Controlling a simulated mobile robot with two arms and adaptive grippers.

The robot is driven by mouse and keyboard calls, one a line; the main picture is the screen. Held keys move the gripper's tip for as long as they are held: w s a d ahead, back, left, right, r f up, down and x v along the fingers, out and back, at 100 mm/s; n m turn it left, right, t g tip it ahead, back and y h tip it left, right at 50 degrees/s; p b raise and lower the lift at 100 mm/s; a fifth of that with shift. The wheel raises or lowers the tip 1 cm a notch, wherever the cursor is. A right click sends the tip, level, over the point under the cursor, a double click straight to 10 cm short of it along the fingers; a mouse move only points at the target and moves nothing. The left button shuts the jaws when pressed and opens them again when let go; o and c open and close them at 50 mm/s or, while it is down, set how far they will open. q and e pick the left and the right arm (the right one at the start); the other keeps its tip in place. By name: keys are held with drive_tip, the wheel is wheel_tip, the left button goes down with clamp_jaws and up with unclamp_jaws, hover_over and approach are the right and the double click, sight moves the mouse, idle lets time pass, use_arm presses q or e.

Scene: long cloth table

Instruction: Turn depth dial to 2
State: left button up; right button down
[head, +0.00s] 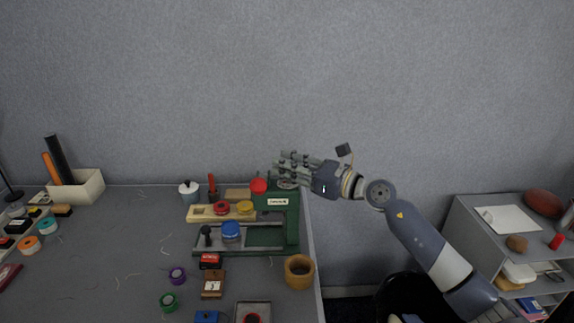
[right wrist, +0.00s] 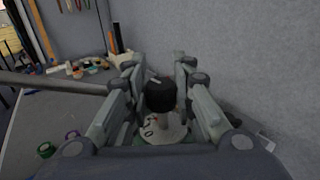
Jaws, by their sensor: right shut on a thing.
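The green machine (head: 292,225) stands at the right end of the grey cloth table in the head view. Its depth dial is a pale round plate (right wrist: 160,132) with dark marks and a black knob (right wrist: 160,95) in the right wrist view. In the head view the dial (head: 287,184) shows only in part, under my fingers. My right gripper (head: 283,170) comes in from the right above the machine's top. It is shut on the knob, with fingers on both sides. Most marks on the plate are hidden or too small to read. My left gripper is not in view.
A red knob (head: 258,185) sits just left of the dial. A wooden cup (head: 299,271) stands near the table's right edge. Spools, stamps and boxes lie to the left. A grey shelf unit (head: 480,235) stands apart on the right. The wall is close behind.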

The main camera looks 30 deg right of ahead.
drive_tip(key=c, duration=1.3)
unclamp_jaws()
drive_tip(key=shift+s+d, duration=0.1)
drive_tip(key=shift+c, duration=0.2)
drive_tip(key=v, duration=1.2)
